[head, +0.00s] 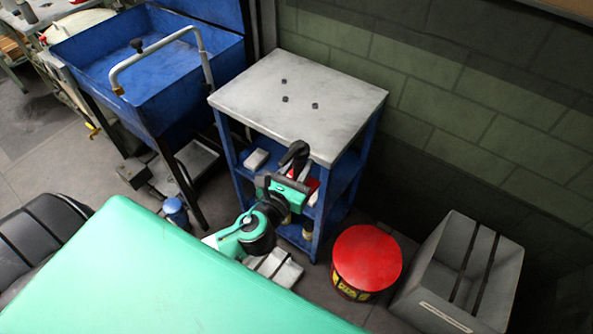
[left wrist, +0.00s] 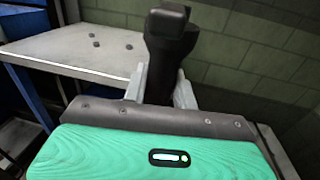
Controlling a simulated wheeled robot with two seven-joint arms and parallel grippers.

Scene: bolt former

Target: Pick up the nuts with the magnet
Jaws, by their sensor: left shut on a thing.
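Three small dark nuts (head: 285,99) lie apart on the grey top of a blue-framed table (head: 245,85). The nuts (left wrist: 96,44) also show at the left of the left wrist view, on the table top (left wrist: 50,50). My left gripper (head: 292,168) is beside the table's front edge, nearer to me than the nuts. It is shut on a black tool, which looks like the magnet (head: 296,150). In the left wrist view the magnet (left wrist: 168,55) stands upright between the two grey fingers (left wrist: 160,92), clear of the nuts. My right gripper is out of view.
A blue basin (head: 180,85) with a bent pipe stands left of the table. A red-lidded bin (head: 366,255) and a grey box (head: 425,290) stand on the floor at the right. A brick wall (head: 440,80) runs behind. The table top around the nuts is clear.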

